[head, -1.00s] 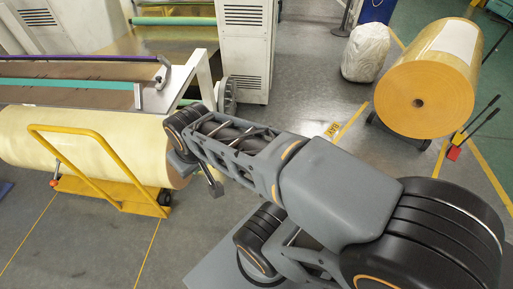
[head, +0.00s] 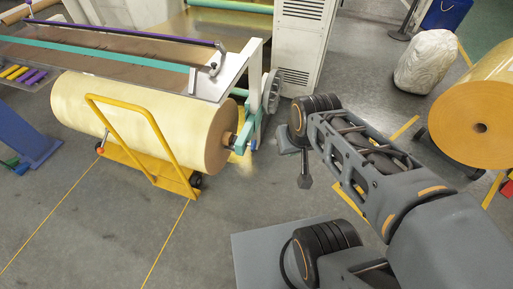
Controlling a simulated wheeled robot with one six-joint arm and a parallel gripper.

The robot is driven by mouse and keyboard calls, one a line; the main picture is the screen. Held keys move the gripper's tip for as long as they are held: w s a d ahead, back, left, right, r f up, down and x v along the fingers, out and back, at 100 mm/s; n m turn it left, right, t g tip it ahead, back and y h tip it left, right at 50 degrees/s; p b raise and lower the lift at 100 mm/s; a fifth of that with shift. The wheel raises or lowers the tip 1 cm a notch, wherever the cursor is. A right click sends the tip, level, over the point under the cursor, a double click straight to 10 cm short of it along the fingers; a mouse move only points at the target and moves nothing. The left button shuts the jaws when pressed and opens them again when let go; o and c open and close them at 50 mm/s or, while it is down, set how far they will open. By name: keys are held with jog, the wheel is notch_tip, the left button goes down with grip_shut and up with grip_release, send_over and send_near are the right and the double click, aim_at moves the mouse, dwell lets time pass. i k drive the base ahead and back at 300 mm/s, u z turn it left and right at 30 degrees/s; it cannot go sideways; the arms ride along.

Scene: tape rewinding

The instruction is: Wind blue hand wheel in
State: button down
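No clearly blue hand wheel can be made out. A grey disc-shaped wheel (head: 272,92) stands at the right end of the winding machine, beside a white post and a teal bracket (head: 254,122). The large cream roll (head: 150,115) lies under the machine's front, its core end close to the bracket. My arm reaches in from the lower right. Its end, with my gripper (head: 304,181), hangs to the right of the bracket and below the wheel, apart from both. The gripper is small and dark here, and its fingers cannot be told apart.
A yellow trolley (head: 130,128) stands in front of the cream roll. A white cabinet (head: 301,45) is behind the wheel. A wrapped white bundle (head: 426,61) and an orange-ended roll (head: 477,130) stand at the right. The grey floor left of my arm is open.

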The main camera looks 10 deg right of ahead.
aim_at(252, 146)
jog(key=z, duration=0.15)
jog(key=i, duration=1.15)
jog(key=u, duration=0.35)
